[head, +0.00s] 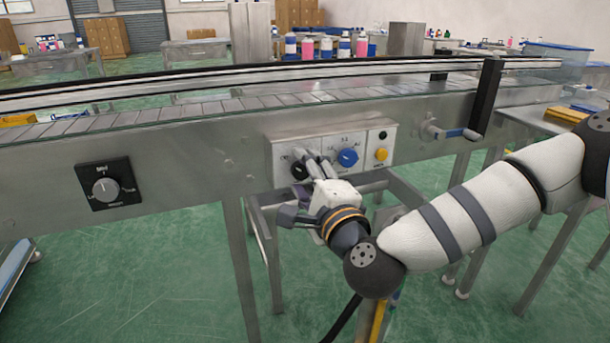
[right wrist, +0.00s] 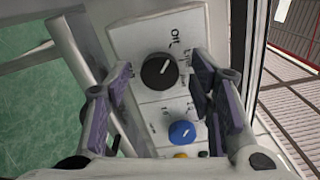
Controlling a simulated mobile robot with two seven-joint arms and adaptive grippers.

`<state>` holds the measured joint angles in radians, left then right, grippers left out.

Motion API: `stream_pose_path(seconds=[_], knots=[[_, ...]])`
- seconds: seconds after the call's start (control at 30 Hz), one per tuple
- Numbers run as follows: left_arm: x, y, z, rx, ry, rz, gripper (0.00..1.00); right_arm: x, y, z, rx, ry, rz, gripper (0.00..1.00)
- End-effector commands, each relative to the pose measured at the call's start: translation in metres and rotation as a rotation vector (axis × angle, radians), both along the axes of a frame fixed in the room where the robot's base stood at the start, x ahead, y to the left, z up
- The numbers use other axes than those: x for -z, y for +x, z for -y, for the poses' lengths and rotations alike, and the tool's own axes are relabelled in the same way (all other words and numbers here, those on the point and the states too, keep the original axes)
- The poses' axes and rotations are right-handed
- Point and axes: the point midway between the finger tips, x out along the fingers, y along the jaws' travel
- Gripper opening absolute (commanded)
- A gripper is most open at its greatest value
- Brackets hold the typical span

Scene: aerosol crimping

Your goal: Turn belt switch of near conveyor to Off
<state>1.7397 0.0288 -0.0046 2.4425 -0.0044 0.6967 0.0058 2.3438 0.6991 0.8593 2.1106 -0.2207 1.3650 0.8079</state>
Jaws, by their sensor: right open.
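The near conveyor (head: 200,150) runs across the head view. Its control box (head: 282,138) is on the front side. A black rotary switch (head: 299,170) is on the box's left part, partly covered by my right gripper (head: 315,162). In the right wrist view the black switch (right wrist: 160,71) shows clearly between the two fingers, with a label that looks like "Off" beside it. Its white pointer line slants up and right. My right gripper (right wrist: 162,95) is open; its fingers stand on either side of the switch, and no contact shows. My left gripper is not in view.
A blue knob (head: 347,158) and a yellow button (head: 381,154) are on the same box. A separate grey dial on a black plate (head: 106,187) is farther left. A blue-handled lever (head: 455,133) is at right. Metal legs stand below the belt.

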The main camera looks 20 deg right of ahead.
Motion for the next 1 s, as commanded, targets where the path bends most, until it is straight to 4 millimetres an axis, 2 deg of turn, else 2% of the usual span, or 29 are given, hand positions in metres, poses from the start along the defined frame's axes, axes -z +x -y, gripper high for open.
stream_pose_path(seconds=[0.07,0.3,0.4,0.87,0.93,0.97,1.0], knots=[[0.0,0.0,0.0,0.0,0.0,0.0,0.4,0.001,-0.008,0.0,-0.003,0.0,-0.002,0.49],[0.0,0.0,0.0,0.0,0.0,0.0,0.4,0.001,-0.057,0.002,-0.002,0.001,-0.003,0.49],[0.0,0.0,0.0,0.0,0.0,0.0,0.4,0.0,-0.07,0.002,-0.001,0.001,-0.002,0.49],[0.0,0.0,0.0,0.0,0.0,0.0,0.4,0.0,-0.075,0.002,-0.001,-0.001,-0.001,0.49],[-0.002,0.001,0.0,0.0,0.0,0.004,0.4,0.008,-0.078,-0.003,-0.02,-0.026,-0.027,0.49],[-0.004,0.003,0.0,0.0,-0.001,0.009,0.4,0.016,-0.081,-0.008,-0.042,-0.052,-0.056,0.49],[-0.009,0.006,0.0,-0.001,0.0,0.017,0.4,0.034,-0.089,-0.019,-0.087,-0.104,-0.113,0.49]])
